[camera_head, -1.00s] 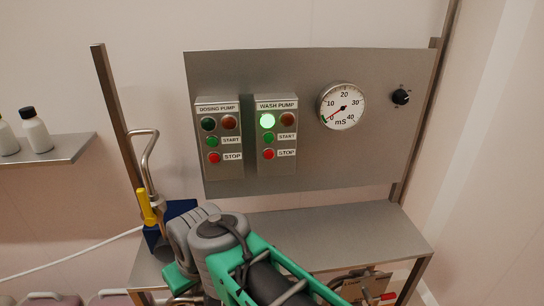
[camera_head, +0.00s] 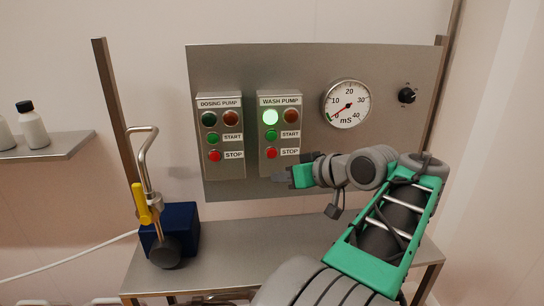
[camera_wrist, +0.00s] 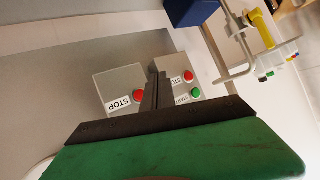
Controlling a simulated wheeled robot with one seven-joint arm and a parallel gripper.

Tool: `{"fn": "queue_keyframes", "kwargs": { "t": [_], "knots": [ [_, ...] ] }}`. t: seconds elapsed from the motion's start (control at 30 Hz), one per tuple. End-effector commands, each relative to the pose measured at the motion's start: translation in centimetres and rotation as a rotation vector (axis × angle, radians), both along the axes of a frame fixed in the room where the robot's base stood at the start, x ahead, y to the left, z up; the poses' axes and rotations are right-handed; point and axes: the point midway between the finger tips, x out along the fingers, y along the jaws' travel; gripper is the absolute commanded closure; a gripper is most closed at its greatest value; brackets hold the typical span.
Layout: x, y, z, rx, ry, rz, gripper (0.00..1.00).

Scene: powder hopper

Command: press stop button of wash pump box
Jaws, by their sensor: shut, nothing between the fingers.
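The wash pump box (camera_head: 281,172) is a grey box on the upright panel, with its left green lamp lit. Its red stop button (camera_head: 271,153) sits below the green start button (camera_head: 271,134). In the wrist view the red stop button (camera_wrist: 139,96) shows beside its STOP label, just left of the fingers. My gripper (camera_head: 283,176) is shut and empty, in front of the lower part of the box, below and right of the stop button in the head view. The fingers (camera_wrist: 157,76) look apart from the button; the exact gap cannot be told.
The dosing pump box (camera_head: 222,170) stands to the left with its own red button (camera_head: 214,155). A dial gauge (camera_head: 346,104) and black knob (camera_head: 407,95) are to the right. A blue block (camera_head: 184,222) and bent metal pipe (camera_head: 146,160) stand left on the steel shelf (camera_head: 230,265).

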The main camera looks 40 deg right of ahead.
Motion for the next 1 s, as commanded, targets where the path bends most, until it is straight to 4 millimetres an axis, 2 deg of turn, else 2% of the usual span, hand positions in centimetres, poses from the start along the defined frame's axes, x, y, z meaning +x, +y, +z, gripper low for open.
{"fn": "queue_keyframes", "kwargs": {
  "t": [0.23, 0.73, 1.0],
  "knots": [
    [0.9, -0.6, 0.1, 0.001, 0.002, 0.002, 1.00],
    [6.6, -4.4, 0.2, 0.000, 0.002, 0.003, 1.00],
    [7.3, -5.0, 0.0, 0.000, 0.002, 0.000, 1.00]
  ]
}}
